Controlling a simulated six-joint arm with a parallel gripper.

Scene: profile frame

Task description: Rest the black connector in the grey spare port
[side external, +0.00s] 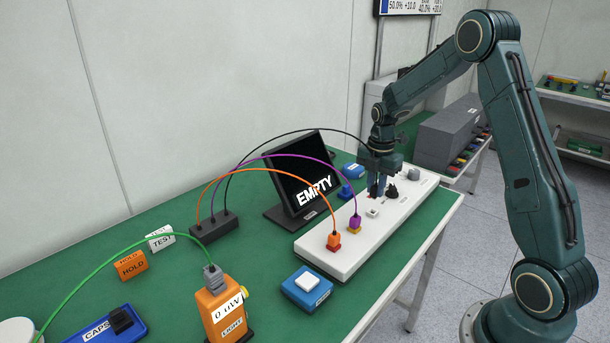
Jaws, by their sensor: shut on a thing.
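My gripper (379,187) is low over the far half of the white panel (318,257), pointing down. It is shut on the black connector, whose body is mostly hidden by the fingers. The black cable (290,131) arches from the dark box (214,228) to my gripper. A small black shape (392,190) shows just right of the fingers; I cannot tell whether it is part of the connector. A grey piece (413,175), which looks like the grey port, sits at the panel's far end, right of my gripper and apart from it.
Orange (334,239) and purple (355,221) connectors stand in the panel, their cables arching left. A screen reading EMPTY (304,181) stands behind.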

